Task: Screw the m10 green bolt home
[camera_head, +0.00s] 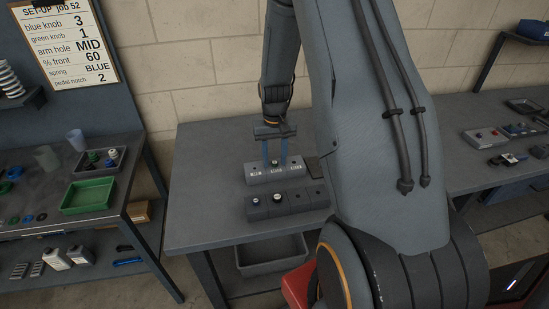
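My gripper (275,165) points down over the back grey block (292,173), which has white labels on its front. Its two blue fingers stand apart, one on each side of a small dark-and-pale bolt-like head at the block's middle. I see no contact between the fingers and this head. The head is too small for me to tell whether it is the m10 green bolt, or how deep it sits. A small green piece (109,163) lies in a tray on the left bench; I cannot tell what it is.
A second dark block (300,203) with pale-topped heads sits in front. The grey table (205,190) is bare to the left. Trays, including a green one (88,196), stand on the left bench. My arm hides the table's right part. A bin (270,253) sits below.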

